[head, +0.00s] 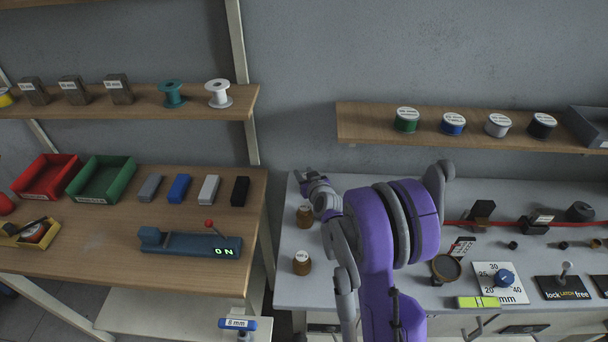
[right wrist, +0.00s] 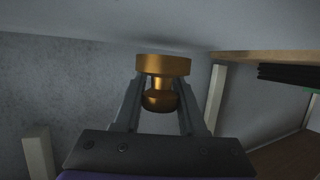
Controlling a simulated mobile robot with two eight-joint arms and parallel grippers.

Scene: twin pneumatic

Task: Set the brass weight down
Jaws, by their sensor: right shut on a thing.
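The brass weight (right wrist: 163,64) shows in the right wrist view, between the fingers of my right gripper (right wrist: 160,98). It has a wide flat disc, a narrower neck and a rounded knob. The fingers are shut on the neck and knob. In the head view my right gripper (head: 309,177) is at the back left corner of the grey bench (head: 328,288); the weight cannot be made out there. Whether the weight touches the bench cannot be told. My left gripper is in neither view.
Two brown, pale-topped weights (head: 304,215) (head: 301,263) stand near the bench's left edge. A wooden table (head: 110,262) stands left, across a gap.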

